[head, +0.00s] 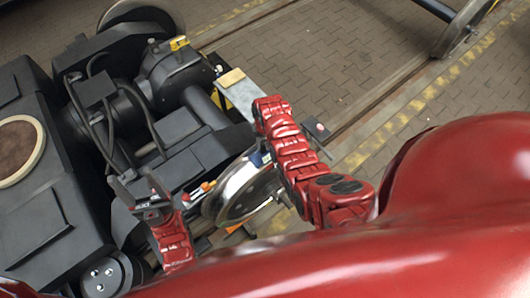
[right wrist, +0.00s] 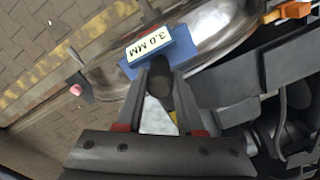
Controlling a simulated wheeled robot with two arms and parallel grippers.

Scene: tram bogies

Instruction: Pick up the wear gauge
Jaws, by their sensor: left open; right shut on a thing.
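The wear gauge (right wrist: 181,47) is a blue block with a white "3.0 MM" label and a dark knob. In the right wrist view it lies across the shiny wheel's rim; I cannot tell whether it touches the wheel. My right gripper (right wrist: 160,82) is shut on the dark knob, one finger on each side. My left gripper (head: 140,192) is open and empty over the dark bogie parts, left of the wheel.
The shiny wheel (head: 238,192) stands beside the dark bogie frame (head: 40,220). Orange and red parts (head: 200,190) sit just left of the wheel. A dark box with a red knob (head: 316,129) is right of my right arm. Open paving (head: 310,60) lies beyond.

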